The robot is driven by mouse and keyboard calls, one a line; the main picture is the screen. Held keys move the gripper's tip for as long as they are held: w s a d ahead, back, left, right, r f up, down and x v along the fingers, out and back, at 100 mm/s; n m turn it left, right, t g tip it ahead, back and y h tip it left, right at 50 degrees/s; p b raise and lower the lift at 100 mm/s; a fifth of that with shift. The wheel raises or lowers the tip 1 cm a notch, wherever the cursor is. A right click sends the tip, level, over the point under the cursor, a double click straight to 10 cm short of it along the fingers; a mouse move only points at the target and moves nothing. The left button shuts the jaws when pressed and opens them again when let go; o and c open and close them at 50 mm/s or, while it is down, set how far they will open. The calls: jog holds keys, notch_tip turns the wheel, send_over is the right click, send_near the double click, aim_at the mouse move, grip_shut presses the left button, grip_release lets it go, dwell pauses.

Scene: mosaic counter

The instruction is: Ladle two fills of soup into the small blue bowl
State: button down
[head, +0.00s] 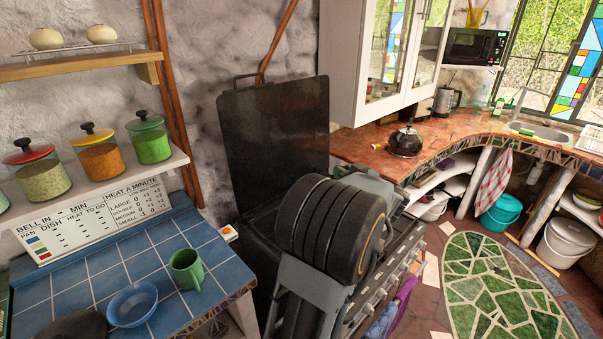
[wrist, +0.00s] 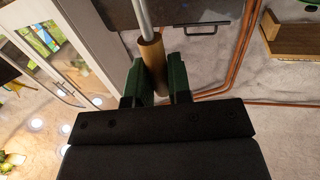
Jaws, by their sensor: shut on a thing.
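The small blue bowl (head: 133,303) stands upright on the blue tiled counter at lower left in the head view. Its visible inside looks empty. In the wrist view, my gripper (wrist: 159,72) is shut on the wooden handle of the ladle (wrist: 152,55). A metal shaft runs from the handle out of the top of that view. The ladle's cup is out of sight. In the head view my arm hides the gripper and much of the stove (head: 379,310). No soup or soup pot shows in either view.
A green mug (head: 186,268) stands right of the bowl, and a dark round thing (head: 75,328) is partly cut off at its left. The raised black stove lid (head: 275,130) stands behind my arm. A sign board (head: 95,215) and jar shelf (head: 100,175) border the counter's back.

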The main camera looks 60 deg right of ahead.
notch_tip(320, 180, down, 13)
jog(key=s+b, duration=0.2)
jog(key=b, duration=0.8)
jog(key=shift+s+h, duration=0.3)
jog(key=shift+s, duration=0.1)
jog(key=shift+a, duration=0.1)
dwell(0.8)
notch_tip(320, 180, up, 12)
jog(key=p, duration=1)
jog(key=shift+f, duration=0.1)
dwell(0.6)
